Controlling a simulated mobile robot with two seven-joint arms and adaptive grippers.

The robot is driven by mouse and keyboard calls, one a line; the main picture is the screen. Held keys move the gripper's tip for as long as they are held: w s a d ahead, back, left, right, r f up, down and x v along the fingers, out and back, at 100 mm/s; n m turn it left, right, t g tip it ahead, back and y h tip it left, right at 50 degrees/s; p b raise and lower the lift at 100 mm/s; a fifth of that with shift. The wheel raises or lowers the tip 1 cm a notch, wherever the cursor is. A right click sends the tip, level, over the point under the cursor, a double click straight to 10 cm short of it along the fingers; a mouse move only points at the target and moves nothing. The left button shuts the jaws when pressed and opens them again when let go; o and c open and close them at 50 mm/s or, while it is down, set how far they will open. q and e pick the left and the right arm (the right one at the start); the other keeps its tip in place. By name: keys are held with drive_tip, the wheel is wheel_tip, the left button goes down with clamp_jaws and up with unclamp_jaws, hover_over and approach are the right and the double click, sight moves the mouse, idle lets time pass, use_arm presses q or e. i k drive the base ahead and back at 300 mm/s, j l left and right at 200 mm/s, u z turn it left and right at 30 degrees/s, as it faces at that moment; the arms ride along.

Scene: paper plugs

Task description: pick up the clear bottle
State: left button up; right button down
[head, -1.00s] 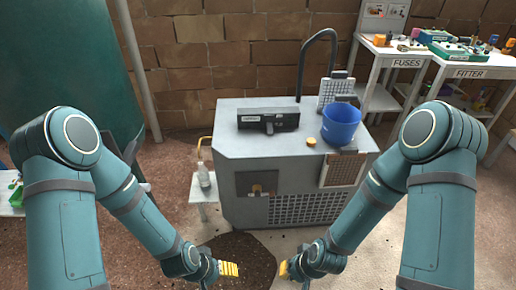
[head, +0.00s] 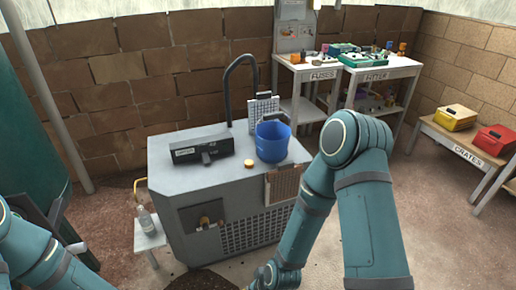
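The clear bottle (head: 143,219) stands upright on a small white stand (head: 150,238) at the left side of the grey machine. It looks pale and see-through, and small in the head view. My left arm comes in at the lower left, and its gripper is outside the picture. My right arm reaches down at the centre right, and its gripper is cut off by the bottom edge. Neither gripper is seen near the bottle.
The grey machine (head: 173,177) carries a black box (head: 202,149), a blue bucket (head: 272,141) and a yellow cap (head: 249,164). Benches marked FUSES (head: 322,75) and FITTER (head: 378,75) stand behind. A CRATES bench (head: 467,155) holds yellow and red crates at right.

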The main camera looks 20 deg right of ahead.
sight(144, 218)
drive_tip(key=i+j+u, duration=0.15)
drive_tip(key=i, duration=1.15)
